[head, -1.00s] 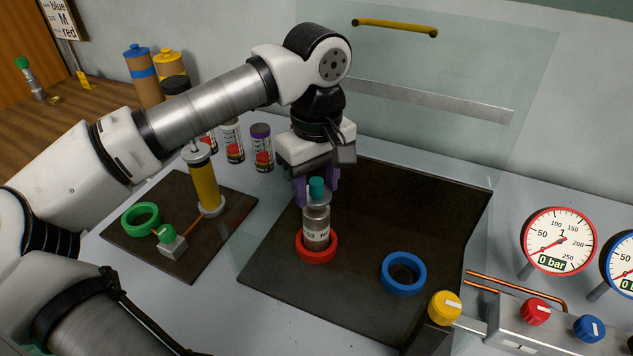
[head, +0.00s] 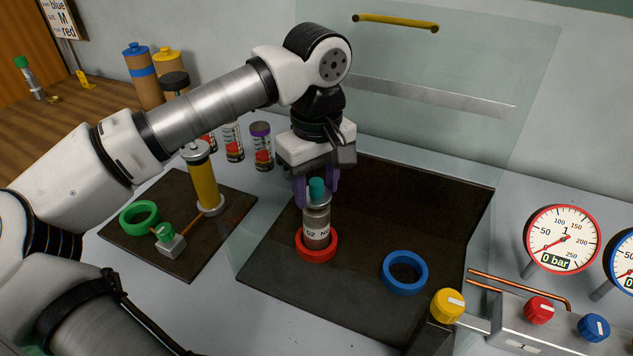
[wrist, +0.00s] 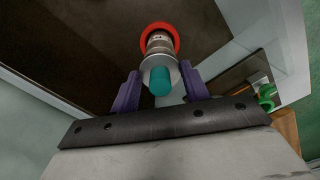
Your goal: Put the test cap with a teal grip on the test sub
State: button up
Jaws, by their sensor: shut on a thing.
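The test cap shows its teal grip (head: 317,188) between the purple fingers of my gripper (head: 318,198), which is shut on it. In the wrist view the teal grip (wrist: 160,82) sits on a pale round disc, with a finger at each side. Directly below is the test sub (head: 317,227), a metal cylinder with a partly readable white label, standing upright in a red ring (head: 316,247). The cap is in line with the sub's top and looks to touch it. I cannot tell whether it is fully seated.
An empty blue ring (head: 404,273) is on the dark mat to the right. A yellow cylinder (head: 203,182) and a green ring (head: 139,217) are on the left mat. Gauges and a yellow knob (head: 447,306) are at right.

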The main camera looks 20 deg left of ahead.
aim_at(316, 182)
jog(key=shift+f+b, duration=0.8)
jog(key=shift+f, duration=0.2)
jog(key=o, duration=1.1)
notch_tip(316, 182, up, 14)
jog(key=shift+f+b, duration=0.1)
jog(key=shift+b, duration=0.25)
